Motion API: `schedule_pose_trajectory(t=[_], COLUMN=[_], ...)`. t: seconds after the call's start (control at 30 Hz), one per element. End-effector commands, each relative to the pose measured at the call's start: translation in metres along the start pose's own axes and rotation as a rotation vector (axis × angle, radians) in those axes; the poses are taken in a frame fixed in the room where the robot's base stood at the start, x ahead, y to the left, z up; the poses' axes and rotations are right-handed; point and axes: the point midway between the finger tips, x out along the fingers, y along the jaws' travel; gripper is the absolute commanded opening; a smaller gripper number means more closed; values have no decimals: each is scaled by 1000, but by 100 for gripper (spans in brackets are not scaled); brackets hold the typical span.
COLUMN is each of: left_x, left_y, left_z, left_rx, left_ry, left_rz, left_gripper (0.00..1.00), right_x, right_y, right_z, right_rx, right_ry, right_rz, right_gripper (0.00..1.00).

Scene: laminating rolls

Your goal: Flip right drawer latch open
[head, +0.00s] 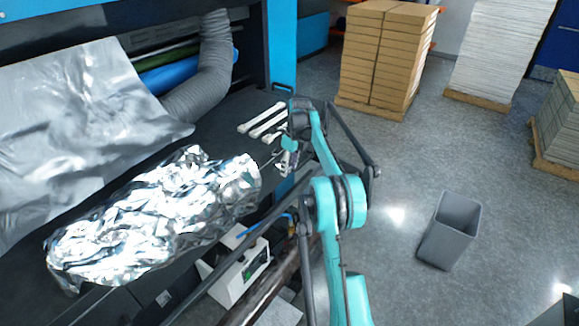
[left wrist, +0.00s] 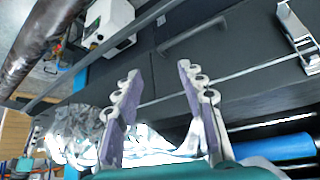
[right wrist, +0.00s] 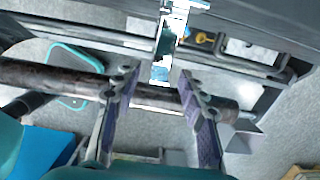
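The metal drawer latch (right wrist: 172,38) is a bright, narrow strip hanging down the drawer front at the top middle of the right wrist view. My right gripper (right wrist: 155,78) is open, its fingers to either side of the latch's lower end; I cannot tell whether they touch it. In the head view my right gripper (head: 283,150) is at the table's right end, and the latch is mostly hidden there. My left gripper (left wrist: 158,70) is open and empty before a dark drawer front with a bar handle (left wrist: 192,36). Another metal latch (left wrist: 298,32) is at upper right.
A crumpled foil roll (head: 155,215) lies on the dark machine table, with several metal tools (head: 262,120) near its right end. A white device (head: 238,275) and a dark roller (head: 275,290) are below. Stacked boxes (head: 385,55) and a grey bin (head: 448,232) stand on the open floor.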

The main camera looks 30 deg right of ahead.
Motion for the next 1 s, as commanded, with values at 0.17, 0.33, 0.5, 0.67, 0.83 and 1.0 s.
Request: schedule_pose_trajectory(t=[0.17,0.33,0.5,0.67,0.83,1.0], left_x=[0,0,0,0,0,0], left_y=[0,0,0,0,0,0], left_z=[0,0,0,0,0,0], left_rx=[0,0,0,0,0,0], left_ry=[0,0,0,0,0,0], left_rz=[0,0,0,0,0,0], left_gripper=[40,40,40,40,40,40], right_x=[0,-9,-40,-76,-105,-118], right_y=[0,0,0,0,0,0], right_z=[0,0,0,0,1,0], right_rx=[0,0,1,0,-1,-1], right_ry=[0,0,0,0,0,0], right_rz=[0,0,0,0,0,0], right_gripper=[41,41,41,41,41,41])
